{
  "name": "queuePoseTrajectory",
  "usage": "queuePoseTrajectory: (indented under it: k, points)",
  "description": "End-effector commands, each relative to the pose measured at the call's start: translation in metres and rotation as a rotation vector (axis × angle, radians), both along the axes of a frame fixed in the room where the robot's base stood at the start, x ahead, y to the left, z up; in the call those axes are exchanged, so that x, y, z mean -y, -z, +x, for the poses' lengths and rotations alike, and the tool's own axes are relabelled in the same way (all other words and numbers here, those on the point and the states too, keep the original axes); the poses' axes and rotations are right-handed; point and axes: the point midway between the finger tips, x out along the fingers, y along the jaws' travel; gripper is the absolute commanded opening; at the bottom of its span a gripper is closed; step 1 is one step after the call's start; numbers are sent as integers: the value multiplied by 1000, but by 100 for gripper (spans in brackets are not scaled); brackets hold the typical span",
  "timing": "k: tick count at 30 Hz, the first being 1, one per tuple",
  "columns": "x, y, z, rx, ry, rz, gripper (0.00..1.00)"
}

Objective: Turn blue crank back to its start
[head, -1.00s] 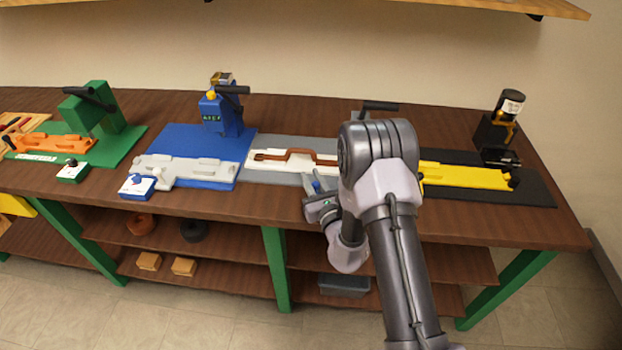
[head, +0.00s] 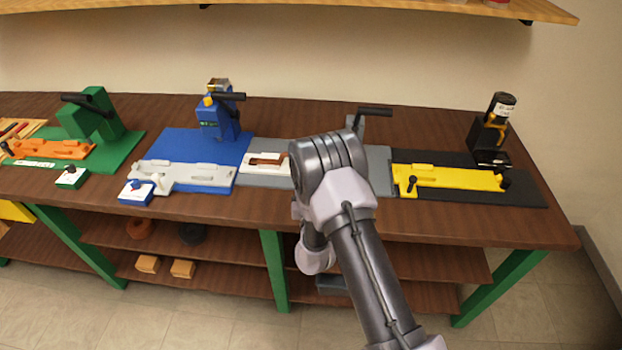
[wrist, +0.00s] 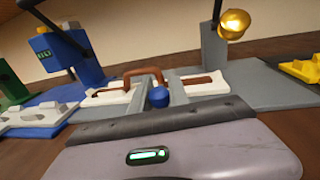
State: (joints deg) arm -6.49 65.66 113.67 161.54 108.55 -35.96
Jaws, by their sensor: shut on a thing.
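The blue crank's round knob (wrist: 158,97) shows in the wrist view, between the two grey fingers of my gripper (wrist: 157,82). The gripper is shut on the knob. The rest of the crank is hidden by the fingers and the gripper body. Behind it lies the white fixture (wrist: 212,91) with a brown handle-like piece (wrist: 145,74) on the grey base plate (wrist: 240,72). In the head view my arm covers the crank and the gripper, and only the left part of the white fixture (head: 256,161) shows.
A blue press station (head: 217,117) and a green one (head: 92,116) stand to the left. A yellow fixture (head: 452,177) on a black mat (head: 525,190) is at the right, with a black-and-gold device (head: 491,130) behind it. A gold knob (wrist: 235,22) hangs close in the wrist view.

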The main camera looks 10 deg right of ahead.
Motion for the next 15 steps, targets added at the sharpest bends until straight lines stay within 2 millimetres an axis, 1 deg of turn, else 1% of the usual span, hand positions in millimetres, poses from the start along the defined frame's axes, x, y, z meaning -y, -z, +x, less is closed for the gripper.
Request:
queuePoseTrajectory:
  k: [3, 4, 6, 7, 15]
  points:
    - [0, -1, 0, 2, 0, 0, 0]
    - [0, -1, 0, 2, 0, 0, 25]
    - [0, -1, 0, 2, 0, 0, 39]
    - [0, -1, 0, 2, 0, 0, 43]
    - [0, 0, 0, 1, 0, 0, 43]
